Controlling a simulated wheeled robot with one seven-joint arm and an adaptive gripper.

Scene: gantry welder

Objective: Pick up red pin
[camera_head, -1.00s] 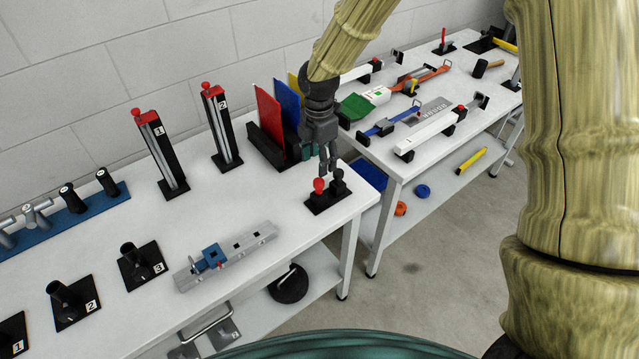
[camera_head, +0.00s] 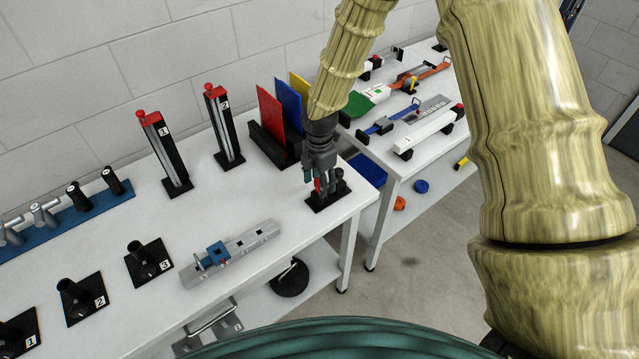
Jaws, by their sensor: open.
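The red pin (camera_head: 317,186) stands in a small black holder (camera_head: 322,204) near the right end of the white table. Only part of its red body shows, because the fingers cover the rest. My gripper (camera_head: 320,184) points down over the holder, with its fingers at the red pin's height. The fingers are open, and I cannot tell whether they touch the pin. A black pin (camera_head: 340,174) stands in the same holder, just right of the red one and close to the gripper.
Colored plates (camera_head: 270,110) stand in a black rack behind the gripper. Two black posts with red knobs, one marked 2 (camera_head: 224,125), stand to the left. A metal bar with a blue clamp (camera_head: 232,252) lies in front. A second table (camera_head: 400,165) stands at right.

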